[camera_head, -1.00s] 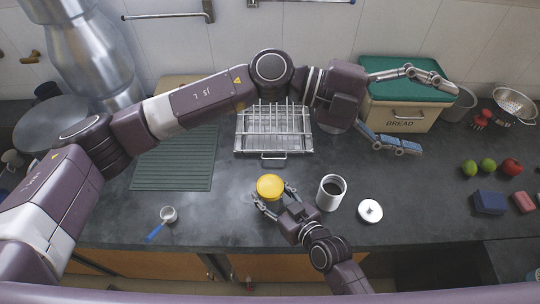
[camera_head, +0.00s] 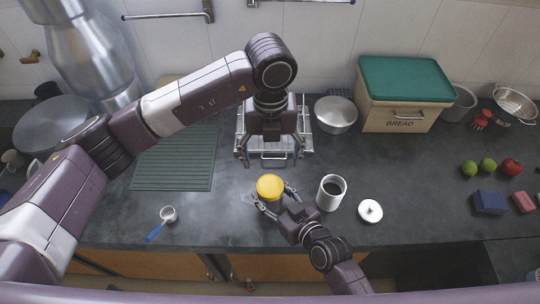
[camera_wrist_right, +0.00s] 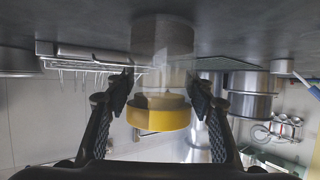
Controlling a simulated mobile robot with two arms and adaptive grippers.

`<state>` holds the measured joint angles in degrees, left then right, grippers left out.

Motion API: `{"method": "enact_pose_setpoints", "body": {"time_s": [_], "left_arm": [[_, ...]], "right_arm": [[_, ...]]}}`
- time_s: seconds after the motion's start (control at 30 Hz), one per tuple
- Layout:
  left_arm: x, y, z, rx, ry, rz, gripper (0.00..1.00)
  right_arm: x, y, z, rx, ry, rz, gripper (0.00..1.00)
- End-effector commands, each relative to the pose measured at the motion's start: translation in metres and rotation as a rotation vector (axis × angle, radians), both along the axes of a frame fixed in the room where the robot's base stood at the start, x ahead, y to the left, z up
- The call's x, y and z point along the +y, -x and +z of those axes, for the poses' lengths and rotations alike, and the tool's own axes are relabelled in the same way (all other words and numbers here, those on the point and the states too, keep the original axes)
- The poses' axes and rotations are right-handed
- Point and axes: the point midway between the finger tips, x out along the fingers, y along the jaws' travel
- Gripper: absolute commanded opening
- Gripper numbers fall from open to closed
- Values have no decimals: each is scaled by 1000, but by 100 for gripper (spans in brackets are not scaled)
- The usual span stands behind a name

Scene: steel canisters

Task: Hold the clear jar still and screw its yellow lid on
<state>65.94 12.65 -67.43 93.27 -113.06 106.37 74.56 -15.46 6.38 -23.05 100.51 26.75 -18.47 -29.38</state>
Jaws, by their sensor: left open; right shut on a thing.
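The clear jar (camera_wrist_right: 165,45) stands on the dark counter; the right wrist view shows it upside down. The yellow lid (camera_head: 270,187) sits on the jar's mouth and also shows in the right wrist view (camera_wrist_right: 158,116). How far it is threaded cannot be told. In the head view the lid hides most of the jar. My right gripper (camera_head: 271,197) is shut on the jar from the near side, its fingers on either side below the lid. My left gripper (camera_head: 271,160) is open and empty, fingers spread and pointing down, behind and above the lid, not touching it.
A wire rack (camera_head: 241,122) is behind my left gripper. A blue-handled scoop (camera_head: 158,228) lies left. A pot (camera_head: 335,115) and bread box (camera_head: 400,117) stand behind.

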Motion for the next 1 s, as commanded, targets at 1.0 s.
{"method": "enact_pose_setpoints", "body": {"time_s": [1.0], "left_arm": [[3, 0, -96, -2, -13, 7, 74]], "right_arm": [[0, 0, 0, 0, 0, 0, 0]]}}
